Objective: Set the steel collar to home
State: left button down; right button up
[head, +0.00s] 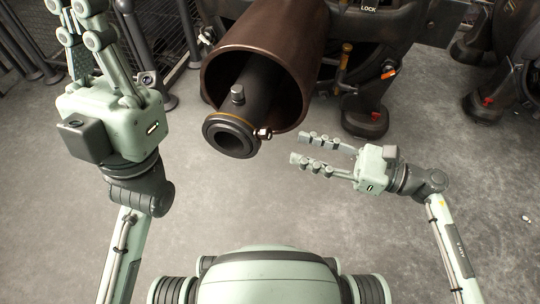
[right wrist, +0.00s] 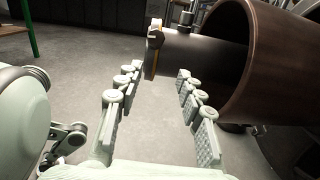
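A dark round collar (head: 231,136) with a thin gold band sits on the front end of a dark tube. A small bright steel fitting (head: 264,133) sticks out at its right side. I cannot tell which of these parts is the steel collar. In the right wrist view the collar (right wrist: 152,57) shows edge-on, with a steel fitting (right wrist: 156,36) facing me. My right gripper (head: 298,147) is open and empty, to the right of the fitting and apart from it. My left gripper (head: 72,8) is raised at the upper left, away from the collar; its fingertips are cut off by the picture edge.
A wide brown cylinder (head: 262,52) surrounds the tube behind the collar. A short peg (head: 237,94) stands on the tube. Dark machinery with a small handle (head: 343,62) and an orange tab (head: 389,72) stands behind on the right.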

aim_at(261, 144)
jog(key=shift+n+g, duration=0.3)
jog(key=shift+n, duration=0.2)
jog(key=x, duration=0.7)
jog(key=shift+s+a+f, duration=0.25)
jog(key=shift+a+f, duration=0.15)
jog(key=shift+a, duration=0.1)
grip_shut()
